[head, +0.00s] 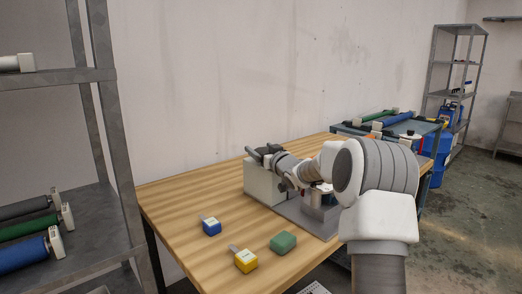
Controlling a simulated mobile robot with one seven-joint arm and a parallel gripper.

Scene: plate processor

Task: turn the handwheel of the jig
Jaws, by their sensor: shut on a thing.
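The jig (262,187) stands on the wooden table, a pale block joined to a grey base plate (306,217). The handwheel (254,155) seems to be the dark part at the top of the block, small and largely covered. My gripper (268,152) is at the top of the block, shut on the handwheel as far as I can see. The fingertips are too small to make out clearly. My arm comes in from the right over the base plate and hides part of the jig.
A metal shelf (95,218) with rollers stands at the left. A cart (425,128) with rollers is beyond the table.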

